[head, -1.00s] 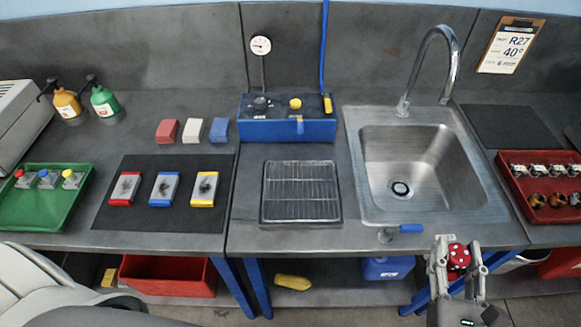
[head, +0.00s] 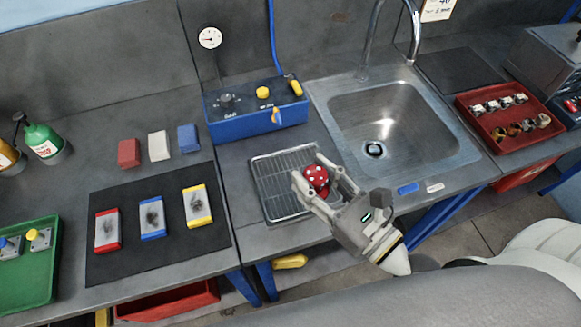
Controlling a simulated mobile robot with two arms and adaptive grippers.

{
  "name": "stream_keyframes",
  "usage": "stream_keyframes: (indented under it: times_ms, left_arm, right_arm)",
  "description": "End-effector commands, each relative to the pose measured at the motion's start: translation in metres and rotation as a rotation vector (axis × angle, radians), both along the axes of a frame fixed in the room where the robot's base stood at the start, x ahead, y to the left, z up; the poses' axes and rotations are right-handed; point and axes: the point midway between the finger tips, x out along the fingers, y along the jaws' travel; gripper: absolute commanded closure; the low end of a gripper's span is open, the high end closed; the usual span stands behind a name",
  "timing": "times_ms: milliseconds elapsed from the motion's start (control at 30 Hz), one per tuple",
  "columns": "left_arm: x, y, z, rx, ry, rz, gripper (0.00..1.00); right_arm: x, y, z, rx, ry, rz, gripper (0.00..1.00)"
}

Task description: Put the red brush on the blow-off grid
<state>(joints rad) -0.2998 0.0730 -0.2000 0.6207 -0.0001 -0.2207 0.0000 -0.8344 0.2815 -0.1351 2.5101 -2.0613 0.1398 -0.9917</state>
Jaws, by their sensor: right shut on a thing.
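My right gripper (head: 316,178) is shut on a rounded red thing with white dots, which I take to be the red brush (head: 318,176). Its lower part is hidden between the fingers. The gripper reaches in from the lower right, and the brush shows over the right part of the blow-off grid (head: 275,177), a dark square tray with wire bars. I cannot tell whether the brush touches the grid or hangs above it. The left part of the grid is bare. My left gripper is not in view.
A blue box (head: 235,122) with a gauge and hose stands behind the grid. The sink (head: 360,132) is to its right. At left, a black mat (head: 150,185) holds red-, blue- and yellow-edged blocks. A red tray (head: 497,143) lies at far right.

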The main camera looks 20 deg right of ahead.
Motion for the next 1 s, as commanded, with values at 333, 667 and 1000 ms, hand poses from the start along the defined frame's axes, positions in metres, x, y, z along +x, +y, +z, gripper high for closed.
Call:
stream_keyframes:
  times_ms: [333,667,1000]
  left_arm:
    - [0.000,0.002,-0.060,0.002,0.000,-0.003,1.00]
    - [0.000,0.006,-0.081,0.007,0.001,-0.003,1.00]
    - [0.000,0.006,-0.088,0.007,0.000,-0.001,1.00]
  right_arm:
    - [0.056,-0.001,-0.031,0.001,-0.012,-0.004,0.89]
    - [0.102,-0.002,-0.073,-0.002,-0.001,0.000,0.89]
    - [0.114,-0.002,-0.109,-0.005,0.003,0.002,0.89]
